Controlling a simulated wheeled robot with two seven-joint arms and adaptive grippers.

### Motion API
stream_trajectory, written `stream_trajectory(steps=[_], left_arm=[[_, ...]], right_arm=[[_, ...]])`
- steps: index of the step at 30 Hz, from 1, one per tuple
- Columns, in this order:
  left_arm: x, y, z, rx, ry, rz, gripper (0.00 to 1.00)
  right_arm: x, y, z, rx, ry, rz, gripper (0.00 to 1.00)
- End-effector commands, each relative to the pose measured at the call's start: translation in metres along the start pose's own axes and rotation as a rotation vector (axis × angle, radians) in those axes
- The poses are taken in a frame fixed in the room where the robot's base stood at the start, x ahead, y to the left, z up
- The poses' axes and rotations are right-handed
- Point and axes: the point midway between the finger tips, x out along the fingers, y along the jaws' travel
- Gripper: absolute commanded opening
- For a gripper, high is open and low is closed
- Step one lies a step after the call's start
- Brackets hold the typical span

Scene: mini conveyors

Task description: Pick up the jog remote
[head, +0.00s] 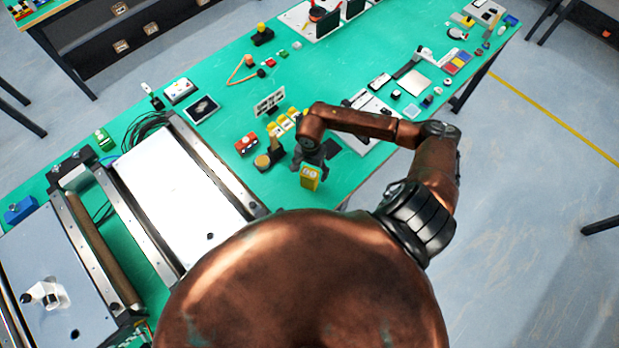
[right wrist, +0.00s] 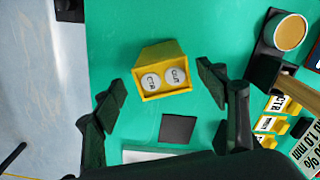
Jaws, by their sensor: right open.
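The jog remote appears to be a small yellow box with two round white lettered buttons; in the right wrist view the box (right wrist: 163,77) lies between and beyond my fingertips. In the head view the box (head: 310,178) is near the green table's front edge, just below my right gripper (head: 309,158). My right gripper is open; in the right wrist view its two fingers (right wrist: 162,80) are spread on either side of the box, with no clear contact. My left gripper is not in view.
A round-topped container (head: 262,161), a red block (head: 247,143) and yellow labelled pieces (head: 283,124) stand left of the box. A dark square (right wrist: 178,129) lies flat near it in the right wrist view. A conveyor (head: 180,195) fills the left.

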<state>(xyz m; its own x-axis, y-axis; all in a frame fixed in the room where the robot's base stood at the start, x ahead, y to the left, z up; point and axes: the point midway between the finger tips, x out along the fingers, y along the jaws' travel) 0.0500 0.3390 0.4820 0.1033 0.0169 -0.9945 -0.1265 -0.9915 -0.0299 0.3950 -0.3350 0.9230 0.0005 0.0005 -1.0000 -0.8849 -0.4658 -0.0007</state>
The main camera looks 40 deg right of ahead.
Motion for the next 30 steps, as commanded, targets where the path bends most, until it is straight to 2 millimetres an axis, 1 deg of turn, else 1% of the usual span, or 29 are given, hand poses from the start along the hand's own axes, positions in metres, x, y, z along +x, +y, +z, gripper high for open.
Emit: stream_trajectory(steps=[1, 3, 6, 9, 17, 30], left_arm=[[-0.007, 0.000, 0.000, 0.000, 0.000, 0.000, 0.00], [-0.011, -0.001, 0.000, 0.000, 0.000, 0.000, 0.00], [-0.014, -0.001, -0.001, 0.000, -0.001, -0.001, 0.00], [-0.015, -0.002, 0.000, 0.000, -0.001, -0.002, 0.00], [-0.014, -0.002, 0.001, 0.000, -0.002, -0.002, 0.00], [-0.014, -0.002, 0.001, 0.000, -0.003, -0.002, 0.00]], right_arm=[[0.005, -0.002, 0.002, 0.003, -0.004, 0.001, 0.67], [0.015, -0.004, 0.002, 0.004, -0.004, 0.002, 0.67], [0.029, -0.003, 0.001, 0.005, -0.002, 0.001, 0.67], [0.037, -0.003, 0.000, 0.004, -0.001, 0.001, 0.67], [0.040, -0.002, -0.001, 0.004, 0.001, 0.001, 0.66], [0.039, -0.002, -0.001, 0.005, 0.000, 0.001, 0.36]])
